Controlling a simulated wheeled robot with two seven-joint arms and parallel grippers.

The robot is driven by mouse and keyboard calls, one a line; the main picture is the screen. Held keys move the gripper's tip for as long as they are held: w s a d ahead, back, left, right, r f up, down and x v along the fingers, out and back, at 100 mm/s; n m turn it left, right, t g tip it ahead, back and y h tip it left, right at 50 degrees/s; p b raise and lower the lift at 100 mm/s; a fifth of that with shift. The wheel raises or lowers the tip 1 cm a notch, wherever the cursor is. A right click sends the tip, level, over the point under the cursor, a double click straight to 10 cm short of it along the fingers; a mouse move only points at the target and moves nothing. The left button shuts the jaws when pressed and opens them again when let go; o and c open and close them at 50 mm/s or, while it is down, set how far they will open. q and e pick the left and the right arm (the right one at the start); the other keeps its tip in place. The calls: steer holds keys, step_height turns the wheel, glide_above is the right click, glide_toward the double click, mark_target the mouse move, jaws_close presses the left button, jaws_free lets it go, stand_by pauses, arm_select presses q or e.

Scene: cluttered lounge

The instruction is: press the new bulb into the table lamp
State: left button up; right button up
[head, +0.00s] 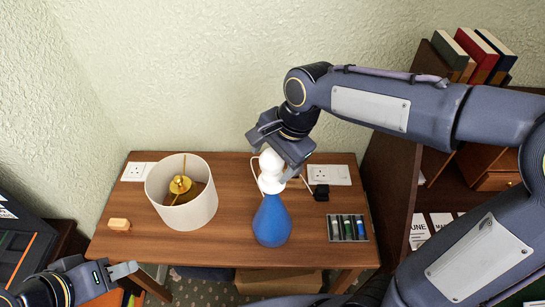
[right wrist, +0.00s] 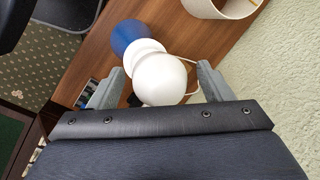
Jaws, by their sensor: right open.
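The table lamp (head: 271,222) stands upright on the wooden table, with a blue tapered base and a white neck. The white round bulb (head: 271,161) sits at the top of the neck; it also shows in the right wrist view (right wrist: 160,82). Whether it is fully seated I cannot tell. My right gripper (head: 279,165) is over the bulb, open, its fingers on either side with gaps visible in the right wrist view. My left gripper (head: 124,270) is low at the left, away from the lamp; I cannot tell its opening.
A cream lampshade (head: 195,213) with brass fittings inside stands left of the lamp. A small orange block (head: 119,224) lies at the table's left. A tray of batteries (head: 333,238) and a black plug (head: 321,192) are to the right. A bookshelf (head: 389,180) borders the table's right.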

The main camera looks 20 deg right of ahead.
steer(key=shift+r, duration=0.1)
steer(key=v, duration=0.7)
steer(key=shift+d+r, duration=0.1)
steer(key=shift+r, duration=0.15)
steer(key=shift+s, duration=0.1)
steer(key=s+d+f+n+t, duration=0.1)
steer(key=s+d+f+n, duration=0.2)
steer(key=s, duration=0.4)
steer(key=s+d+f+n+t, duration=0.2)
steer(key=s+d+f+n, duration=0.2)
steer(key=s+f+n, duration=0.2)
steer(key=shift+s+n+t+y, duration=0.3)
steer(key=shift+s+n+y, duration=0.1)
steer(key=shift+s+n, duration=0.4)
steer(key=shift+f, duration=0.1)
steer(key=shift+c, duration=0.3)
